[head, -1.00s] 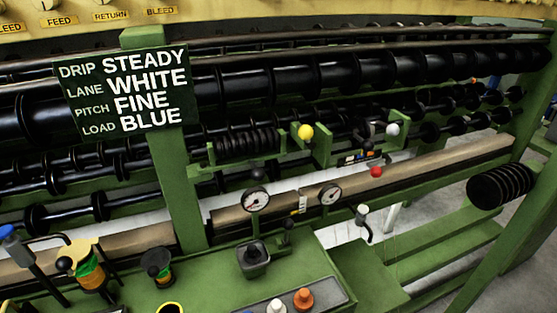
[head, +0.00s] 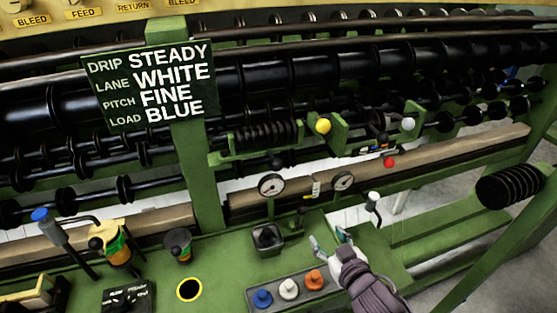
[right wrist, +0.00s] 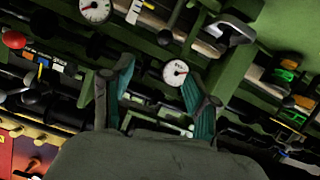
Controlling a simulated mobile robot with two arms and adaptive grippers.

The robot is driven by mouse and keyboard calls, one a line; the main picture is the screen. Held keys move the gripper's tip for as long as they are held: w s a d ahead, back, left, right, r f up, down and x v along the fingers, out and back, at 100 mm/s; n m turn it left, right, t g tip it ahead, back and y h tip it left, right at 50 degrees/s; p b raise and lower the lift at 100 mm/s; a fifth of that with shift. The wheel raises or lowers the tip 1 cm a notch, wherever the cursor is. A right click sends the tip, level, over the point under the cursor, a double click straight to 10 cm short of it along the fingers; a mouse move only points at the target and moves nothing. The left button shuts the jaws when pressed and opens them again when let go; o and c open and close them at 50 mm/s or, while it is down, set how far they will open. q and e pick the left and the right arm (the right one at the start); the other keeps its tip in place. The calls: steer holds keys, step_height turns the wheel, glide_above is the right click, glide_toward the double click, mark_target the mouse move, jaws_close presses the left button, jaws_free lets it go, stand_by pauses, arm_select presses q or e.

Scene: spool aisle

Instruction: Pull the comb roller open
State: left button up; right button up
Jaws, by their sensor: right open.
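A black ribbed roller (head: 265,135), which looks like the comb roller, sits in a green bracket in the middle of the machine. A yellow ball knob (head: 323,126) is at its right end. A white ball knob (head: 407,124) and a red ball knob (head: 390,162) are further right. My right gripper (head: 330,241) is open and empty, low in front of the roller and apart from it, above the green console. In the right wrist view its two fingers (right wrist: 160,70) stand apart, and the red knob (right wrist: 13,40) is at the left edge. My left gripper is not in view.
Two dial gauges (head: 271,185) (head: 343,181) stand between the gripper and the roller. A white-topped lever (head: 374,204) is just right of the gripper. Blue, white and orange buttons (head: 289,289) lie to its left. A sign (head: 150,88) hangs on the green post.

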mark_target(279, 169)
steer(key=a+r+n+t+y+p, duration=0.1)
steer(key=a+r+n+t+y, duration=0.3)
steer(key=r, duration=1)
steer(key=shift+m+g+y, duration=0.4)
steer(key=shift+m+g, duration=0.1)
steer(key=shift+g, duration=0.4)
steer(key=p+x, duration=0.1)
steer(key=x, duration=0.3)
steer(key=a+p+x, duration=0.1)
steer(key=x, duration=0.3)
steer(key=s+p+x, duration=0.1)
steer(key=x, duration=0.3)
steer(key=shift+w+a, duration=0.4)
steer(key=shift+a, duration=0.15)
steer(key=shift+w+a, duration=0.2)
steer(key=shift+w, duration=0.25)
jaws_close()
